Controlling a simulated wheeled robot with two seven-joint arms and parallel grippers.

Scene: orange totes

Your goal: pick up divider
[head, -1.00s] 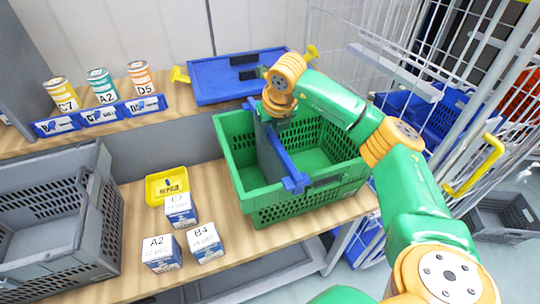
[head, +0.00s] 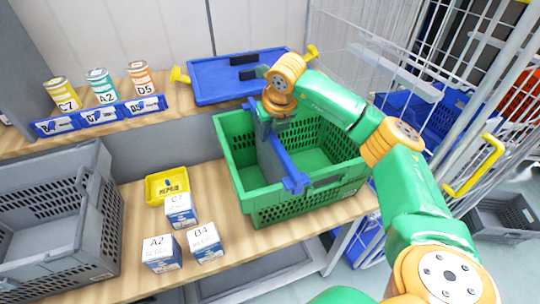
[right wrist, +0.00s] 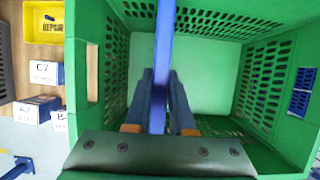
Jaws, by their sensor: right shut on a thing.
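The divider (head: 286,165) is a thin blue upright panel standing inside the green crate (head: 318,198), running from its back edge to its front edge. My right gripper (right wrist: 160,85) is shut on the divider's top edge, with one dark finger on each side of it. In the head view the right gripper (head: 272,118) is at the divider's far end, partly hidden by my wrist. The divider's lower part is inside the crate, and I cannot tell whether it touches the floor. My left gripper is out of view.
A grey crate (head: 95,225) stands at the left. Small white-and-blue boxes (head: 205,240) and a yellow bin (head: 167,186) lie between the crates. A blue tray (head: 225,90) and several cans (head: 102,88) are on the back shelf. A wire cage (head: 345,60) stands at the right.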

